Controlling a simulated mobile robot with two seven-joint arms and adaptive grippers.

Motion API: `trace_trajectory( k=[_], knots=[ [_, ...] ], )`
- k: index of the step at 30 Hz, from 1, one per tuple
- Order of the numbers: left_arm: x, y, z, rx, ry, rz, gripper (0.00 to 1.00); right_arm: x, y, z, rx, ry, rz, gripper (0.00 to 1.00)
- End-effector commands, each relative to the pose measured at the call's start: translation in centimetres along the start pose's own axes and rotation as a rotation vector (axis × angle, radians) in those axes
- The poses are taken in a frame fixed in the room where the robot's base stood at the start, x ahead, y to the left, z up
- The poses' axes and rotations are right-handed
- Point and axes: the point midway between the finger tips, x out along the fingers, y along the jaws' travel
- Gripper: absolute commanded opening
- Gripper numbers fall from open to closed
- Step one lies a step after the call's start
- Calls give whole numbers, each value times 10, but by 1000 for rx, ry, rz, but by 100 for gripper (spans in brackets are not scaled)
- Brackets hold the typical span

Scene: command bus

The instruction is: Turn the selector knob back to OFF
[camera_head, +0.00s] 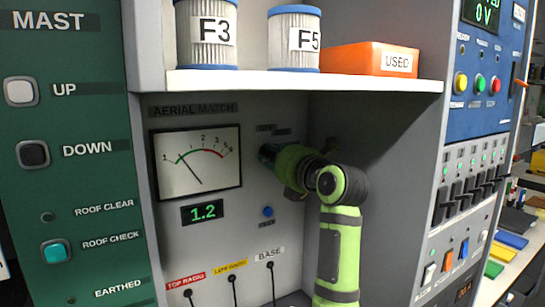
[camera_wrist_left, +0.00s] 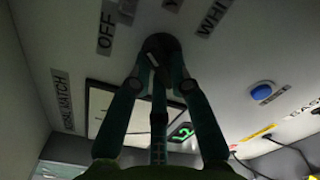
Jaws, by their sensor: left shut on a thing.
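The dark selector knob (camera_wrist_left: 160,42) is on the grey AERIAL MATCH panel (camera_head: 180,255). In the left wrist view it sits between my fingertips, with an OFF label (camera_wrist_left: 107,28) to its left and a WHI label (camera_wrist_left: 212,18) to its right. A small pale mark shows near its edge, but I cannot tell which label it points to. My left gripper (camera_head: 268,153) is shut on the knob; it also shows in the wrist view (camera_wrist_left: 157,62). In the head view the gripper hides the knob and most labels around it. My right gripper is not in view.
An analogue meter (camera_head: 197,163) and a 1.2 display (camera_head: 205,212) are left of the gripper. A blue button (camera_head: 268,211) and plugged cables (camera_head: 234,290) are below. A white shelf (camera_head: 300,82) with filters and an orange USED box (camera_head: 370,60) overhangs the recess. A side wall (camera_head: 400,170) stands right.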

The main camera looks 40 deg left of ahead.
Motion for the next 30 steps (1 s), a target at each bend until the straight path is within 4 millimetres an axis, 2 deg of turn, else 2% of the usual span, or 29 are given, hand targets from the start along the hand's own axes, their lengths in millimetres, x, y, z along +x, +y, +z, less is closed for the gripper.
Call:
trace_trajectory(
  k=[11, 21, 30],
  knots=[
    [0, -4, -3, -136, 0, -3, 0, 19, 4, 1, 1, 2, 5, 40],
    [-1, -5, -4, -408, -1, -3, 0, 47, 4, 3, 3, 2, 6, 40],
    [0, -5, -3, -601, -1, -1, 0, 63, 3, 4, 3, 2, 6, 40]
  ],
)
